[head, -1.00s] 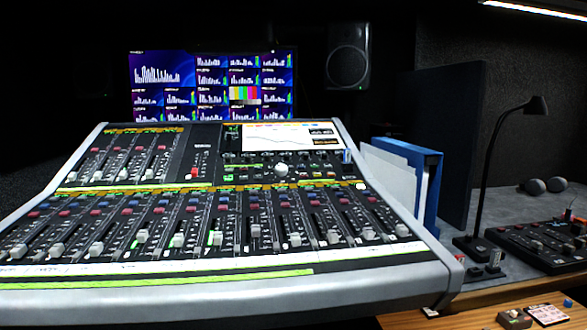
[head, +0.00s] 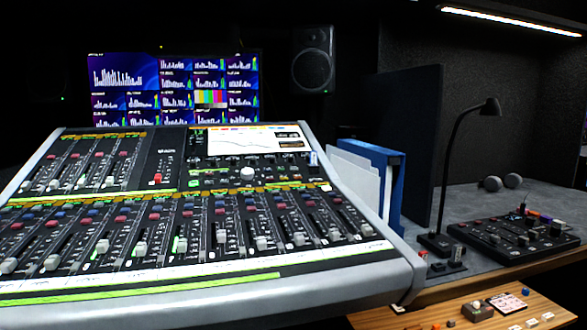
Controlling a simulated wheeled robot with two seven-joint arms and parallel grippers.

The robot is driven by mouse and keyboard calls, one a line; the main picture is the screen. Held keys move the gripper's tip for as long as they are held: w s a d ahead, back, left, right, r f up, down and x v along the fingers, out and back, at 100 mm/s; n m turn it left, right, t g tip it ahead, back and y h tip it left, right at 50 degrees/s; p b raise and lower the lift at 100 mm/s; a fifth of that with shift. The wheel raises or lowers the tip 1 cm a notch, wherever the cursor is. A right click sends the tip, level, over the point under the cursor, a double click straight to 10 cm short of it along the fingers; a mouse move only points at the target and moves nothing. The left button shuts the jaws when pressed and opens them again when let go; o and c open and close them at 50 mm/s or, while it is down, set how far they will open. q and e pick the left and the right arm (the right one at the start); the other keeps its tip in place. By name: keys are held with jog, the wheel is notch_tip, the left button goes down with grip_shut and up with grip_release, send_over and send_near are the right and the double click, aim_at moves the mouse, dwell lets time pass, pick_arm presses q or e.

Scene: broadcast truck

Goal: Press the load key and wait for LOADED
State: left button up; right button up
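Neither of my grippers is in view. I cannot make out which key is the load key, and no LOADED text is legible. A large mixing console (head: 210,290) with faders, coloured keys and a small lit screen (head: 240,140) fills the left and middle of the head view. A smaller black control panel (head: 500,240) with knobs lies on the grey desk at the right. A small box with a dark knob or button (head: 477,311) sits on the wooden ledge at the lower right.
A monitor wall (head: 174,88) and a speaker (head: 313,62) stand behind the console. A blue binder (head: 396,190) stands at its right side. A black desk lamp (head: 447,165) rises beside the panel. A pinkish card (head: 506,303) and small coloured pieces lie on the wooden ledge (head: 400,318).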

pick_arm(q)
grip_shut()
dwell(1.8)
